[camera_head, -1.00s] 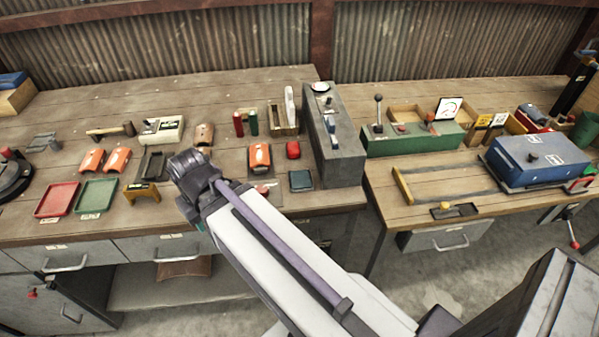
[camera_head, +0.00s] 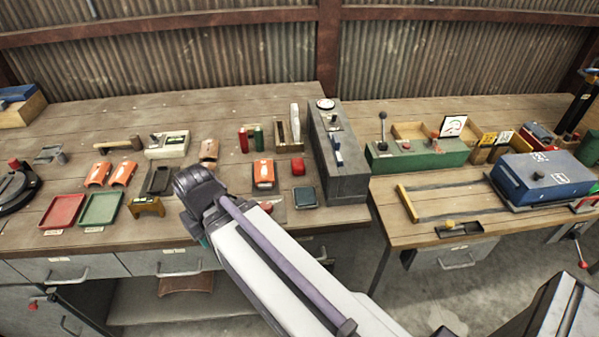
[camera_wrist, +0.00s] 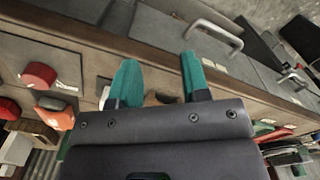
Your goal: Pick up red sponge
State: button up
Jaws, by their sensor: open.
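A small rounded red block, which looks like the red sponge (camera_head: 298,166), lies on the left bench just right of an orange-topped block (camera_head: 263,173). A red piece at the left edge of the wrist view (camera_wrist: 8,108) appears to be the same block. My gripper (camera_wrist: 158,65) is open and empty, its two teal fingers apart over the bench's front edge and drawers. In the head view the fingers are mostly hidden behind my wrist, left of the red block and nearer the front edge. The gripper is not touching the block.
A red knob-like piece (camera_head: 266,206) lies near the front edge; it also shows in the wrist view (camera_wrist: 38,75). Red (camera_head: 62,211) and green (camera_head: 101,208) trays lie left.

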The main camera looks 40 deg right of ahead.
jog(key=shift+o, duration=0.3)
jog(key=o, duration=0.9)
